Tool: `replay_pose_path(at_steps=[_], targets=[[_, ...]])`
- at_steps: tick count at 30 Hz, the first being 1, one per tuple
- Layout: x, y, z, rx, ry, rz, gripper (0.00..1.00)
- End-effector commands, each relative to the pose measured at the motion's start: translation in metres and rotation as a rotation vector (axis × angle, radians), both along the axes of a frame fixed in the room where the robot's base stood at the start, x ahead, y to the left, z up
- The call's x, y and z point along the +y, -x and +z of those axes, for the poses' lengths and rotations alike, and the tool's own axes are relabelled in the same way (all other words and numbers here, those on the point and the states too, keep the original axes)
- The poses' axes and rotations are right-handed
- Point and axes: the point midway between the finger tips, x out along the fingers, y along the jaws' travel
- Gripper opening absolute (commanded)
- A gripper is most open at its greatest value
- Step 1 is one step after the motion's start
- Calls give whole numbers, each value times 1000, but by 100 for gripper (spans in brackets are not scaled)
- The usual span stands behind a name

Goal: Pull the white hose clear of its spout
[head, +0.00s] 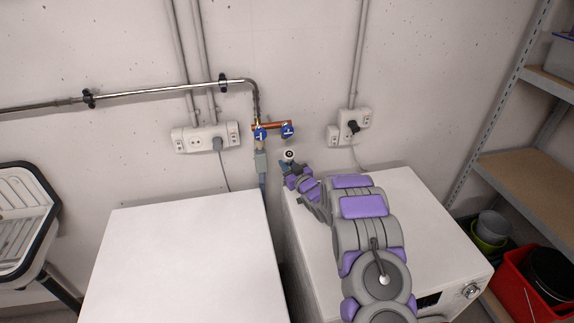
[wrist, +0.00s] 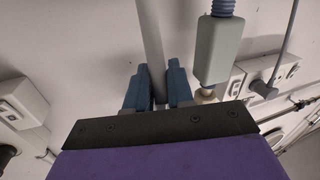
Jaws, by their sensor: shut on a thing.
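The white hose (wrist: 151,35) stands between the two blue fingers of my gripper (wrist: 158,88) in the wrist view, and the fingers are shut on it. In the head view its round white end (head: 289,154), with a dark centre, shows just above my gripper (head: 287,168). The right spout, under a blue tap (head: 288,131) on the copper manifold (head: 272,126), is above this end. A strip of wall seems to show between them, so they look apart. My palm hides the hose end in the wrist view.
A grey-green box (head: 261,163) on a blue hose hangs under the left tap (head: 260,134); it is close beside my fingers in the wrist view (wrist: 214,50). Two white machines (head: 185,250) stand below with a narrow gap between. Sockets (head: 205,138) flank the manifold.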

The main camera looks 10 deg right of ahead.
Motion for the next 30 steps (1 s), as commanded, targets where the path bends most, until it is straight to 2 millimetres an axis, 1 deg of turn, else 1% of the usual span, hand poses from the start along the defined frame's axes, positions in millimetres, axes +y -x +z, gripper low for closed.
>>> replay_pose_path(at_steps=[1,3,16,23,30], targets=[[0,0,1,-2,-1,0,4],[0,0,2,-3,-1,0,0],[0,1,2,-10,-1,0,0],[0,8,-3,-83,-1,0,0],[0,9,-1,-109,0,-1,0]])
